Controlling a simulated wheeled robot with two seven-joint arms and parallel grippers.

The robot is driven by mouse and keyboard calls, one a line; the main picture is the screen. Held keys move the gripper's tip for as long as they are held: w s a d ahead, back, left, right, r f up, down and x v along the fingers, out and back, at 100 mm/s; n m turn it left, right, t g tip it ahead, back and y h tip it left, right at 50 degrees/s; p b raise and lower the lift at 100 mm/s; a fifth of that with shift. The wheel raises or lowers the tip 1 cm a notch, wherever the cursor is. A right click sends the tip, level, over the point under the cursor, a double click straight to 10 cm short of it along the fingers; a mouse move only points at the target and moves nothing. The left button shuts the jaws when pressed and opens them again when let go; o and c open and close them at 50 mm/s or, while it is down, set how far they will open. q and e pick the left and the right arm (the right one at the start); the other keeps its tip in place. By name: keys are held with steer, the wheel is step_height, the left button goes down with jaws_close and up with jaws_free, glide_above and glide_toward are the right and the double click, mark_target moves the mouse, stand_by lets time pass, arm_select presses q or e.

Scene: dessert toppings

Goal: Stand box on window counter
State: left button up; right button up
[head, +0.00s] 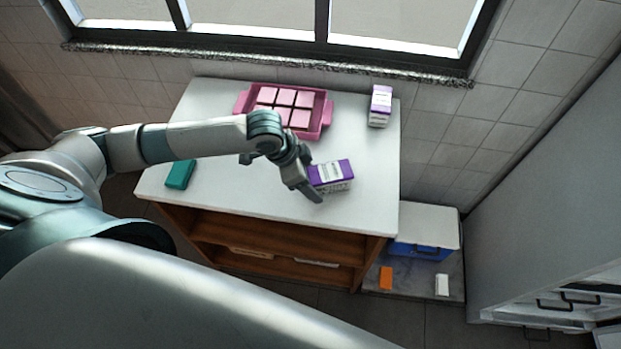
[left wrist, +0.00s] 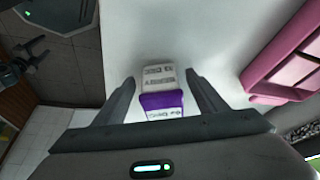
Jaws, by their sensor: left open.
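A purple and white box (head: 331,177) seems to lie on its side on the white window counter (head: 240,195), near the front right. My left gripper (head: 311,185) is down at this box. In the left wrist view, the box (left wrist: 161,92) sits between the two spread fingers of the left gripper (left wrist: 160,84), with a gap showing on both sides. A second purple and white box (head: 380,107) is at the counter's back right. What seems to be my right gripper (left wrist: 35,50) shows small and dark at the left wrist view's upper left.
A pink tray (head: 325,122) holding several pink squares is at the back of the counter, below the window. A teal item (head: 180,174) lies at the left. A blue and white cooler (head: 425,228) stands low at the right. The counter's front middle is clear.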

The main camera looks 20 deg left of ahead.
arm_select(q)
steer(key=shift+r, duration=0.15)
steer(key=b+v, duration=0.2)
steer(key=v, duration=1)
steer(key=shift+b, duration=0.3)
